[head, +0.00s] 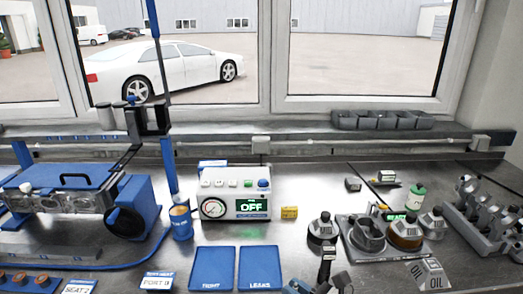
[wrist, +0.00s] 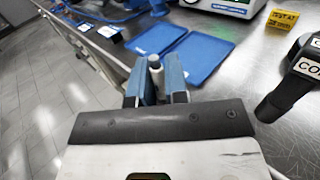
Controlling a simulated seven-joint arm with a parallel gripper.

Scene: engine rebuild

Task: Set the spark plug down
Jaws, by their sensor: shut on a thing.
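My gripper (wrist: 156,70) is shut on the spark plug (wrist: 156,78), a slim piece with a white end showing between the blue fingers in the wrist view. Its lower part is hidden by the gripper. The gripper is above the front part of the metal bench, on the near side of two flat blue trays. In the head view the trays are labelled TIGHT (head: 212,268) and LEAKS (head: 260,267), and both look empty. Only a small blue part at the bottom edge there seems to be my gripper; the plug cannot be made out.
A black labelled tool (wrist: 290,85) stands close on the right in the wrist view. A tester box (head: 235,205) reading OFF and a yellow block (head: 289,212) are behind the trays. A blue machine (head: 130,205) is at left; oil bottles and engine parts are at right.

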